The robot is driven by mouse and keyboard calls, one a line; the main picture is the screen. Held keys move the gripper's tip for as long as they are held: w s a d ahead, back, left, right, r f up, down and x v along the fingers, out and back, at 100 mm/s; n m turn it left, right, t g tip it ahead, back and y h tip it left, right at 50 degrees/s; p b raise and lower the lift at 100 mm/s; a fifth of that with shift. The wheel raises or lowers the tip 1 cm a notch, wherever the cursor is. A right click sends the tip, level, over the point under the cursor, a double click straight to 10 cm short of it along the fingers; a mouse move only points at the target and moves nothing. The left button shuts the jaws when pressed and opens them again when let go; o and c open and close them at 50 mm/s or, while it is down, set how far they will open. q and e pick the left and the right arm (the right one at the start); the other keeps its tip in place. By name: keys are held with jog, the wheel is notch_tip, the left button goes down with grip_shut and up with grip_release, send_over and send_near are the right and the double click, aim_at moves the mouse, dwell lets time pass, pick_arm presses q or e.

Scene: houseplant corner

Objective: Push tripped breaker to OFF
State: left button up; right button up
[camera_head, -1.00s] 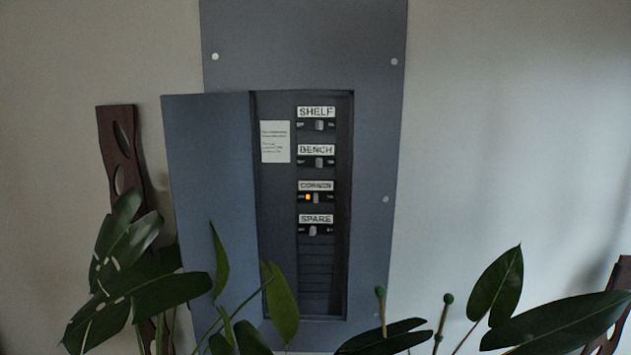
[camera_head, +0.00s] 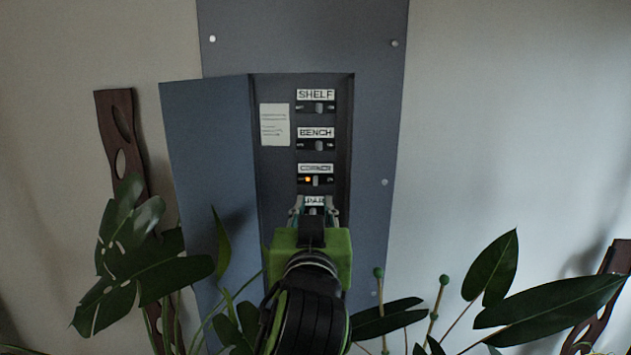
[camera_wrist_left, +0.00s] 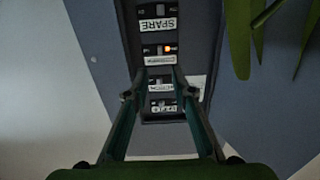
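The breaker with the lit orange lamp, labelled CORNER (camera_head: 316,181), is third down in the open panel; its grey toggle stands near the middle. It also shows in the left wrist view (camera_wrist_left: 160,49), upside down. The SHELF breaker (camera_head: 319,108) and BENCH breaker (camera_head: 319,145) above it have toggles slightly further right. My left gripper (camera_head: 314,206) is in front of the SPARE breaker, just below CORNER, and partly covers its label. Its fingers are apart with nothing between them; they also show in the left wrist view (camera_wrist_left: 162,80). I cannot tell its gap to the panel. My right gripper is out of view.
The grey panel door (camera_head: 205,150) hangs open on the left. A paper note (camera_head: 275,125) is fixed left of the breakers. Plant leaves (camera_head: 130,265) stand at lower left and more leaves (camera_head: 550,301) at lower right. The wall to the right is clear.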

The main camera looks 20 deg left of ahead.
aim_at(316, 182)
pick_arm(q)
jog(key=p+x, duration=0.3)
jog(key=x, duration=0.7)
jog(key=shift+p, duration=0.35)
jog(key=shift+w+a, duration=0.15)
jog(key=shift+w, duration=0.35)
jog(key=shift+f, duration=0.1)
grip_shut()
